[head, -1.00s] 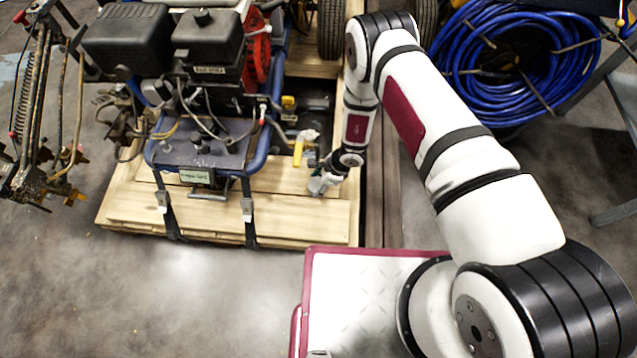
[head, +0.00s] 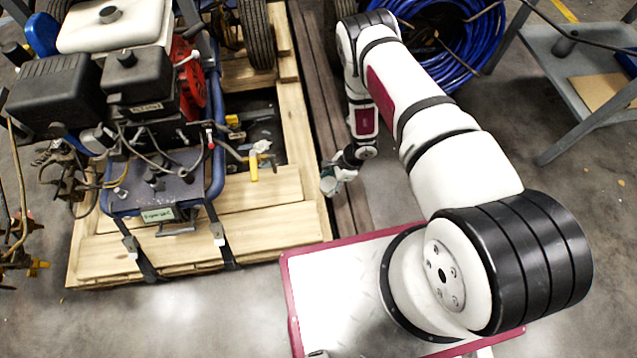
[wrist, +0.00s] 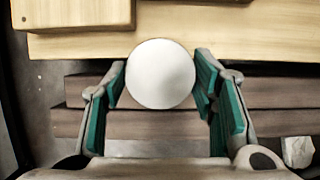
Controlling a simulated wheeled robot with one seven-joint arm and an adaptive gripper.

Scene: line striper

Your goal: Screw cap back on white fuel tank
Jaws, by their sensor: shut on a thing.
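My gripper (wrist: 160,110) is shut on a round white cap (wrist: 161,74), which sits between the teal finger pads in the wrist view. In the head view my gripper (head: 330,182) is low, by the right edge of the wooden pallet, and the cap is too small there to make out clearly. The white fuel tank (head: 135,32) is at the upper left of the head view, on top of the machine. A dark round spot, perhaps its filler opening, shows on its top (head: 110,14). My gripper is well apart from the tank, to its right and nearer me.
The line striper's engine (head: 130,90) and blue frame stand on the pallet (head: 270,228), left of my arm. Wooden beams (head: 338,120) run along the pallet's right side. Blue hose coils (head: 465,45) and a grey table (head: 590,60) are at the right.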

